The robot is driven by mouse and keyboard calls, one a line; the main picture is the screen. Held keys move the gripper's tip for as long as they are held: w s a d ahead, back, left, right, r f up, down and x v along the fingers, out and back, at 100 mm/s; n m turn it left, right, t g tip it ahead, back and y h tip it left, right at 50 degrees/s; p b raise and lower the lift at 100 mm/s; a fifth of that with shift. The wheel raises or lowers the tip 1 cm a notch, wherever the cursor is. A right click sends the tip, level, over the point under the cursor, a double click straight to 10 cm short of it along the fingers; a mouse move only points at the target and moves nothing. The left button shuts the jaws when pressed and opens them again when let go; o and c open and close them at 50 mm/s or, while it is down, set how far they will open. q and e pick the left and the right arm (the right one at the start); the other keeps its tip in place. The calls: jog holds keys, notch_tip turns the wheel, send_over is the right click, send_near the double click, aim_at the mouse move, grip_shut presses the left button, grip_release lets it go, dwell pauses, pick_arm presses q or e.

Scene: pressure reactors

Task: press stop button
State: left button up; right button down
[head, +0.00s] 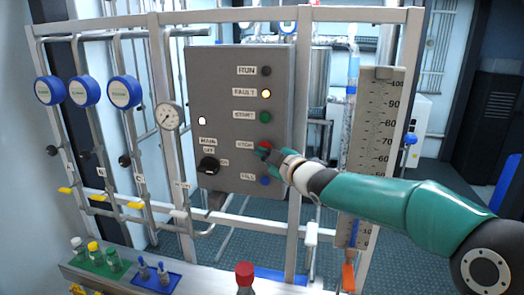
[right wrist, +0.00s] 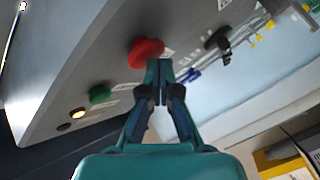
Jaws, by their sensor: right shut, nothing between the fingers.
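The red stop button (head: 265,145) is on the grey control panel (head: 228,70), beside the STOP label and below the green start button (head: 265,117). My right gripper (head: 266,154) is at the button in the head view and covers part of it. In the right wrist view the large red button (right wrist: 146,53) lies just left of the closed fingertips (right wrist: 160,66), which overlap its edge. The fingers are shut with nothing between them. I cannot tell whether they touch the button. My left gripper is not in view.
The yellow fault lamp (head: 266,93) is lit; the blue fill button (head: 265,181) is below the gripper. A black rotary knob (head: 208,165) is on the panel's left. A scaled level gauge (head: 375,120) stands right, behind my arm. A red-capped bottle (head: 245,275) stands in front.

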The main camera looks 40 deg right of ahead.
jog(key=shift+w+d, duration=0.2)
jog(key=shift+d, duration=0.05)
dwell(0.6)
jog(key=shift+s+a+b, duration=0.65)
jog(key=shift+a+b, duration=0.1)
jog(key=shift+b, duration=0.3)
jog(key=s+a+b, duration=0.3)
jog(key=b, duration=0.8)
jog(key=shift+s+a, duration=0.1)
jog(key=shift+a, duration=0.3)
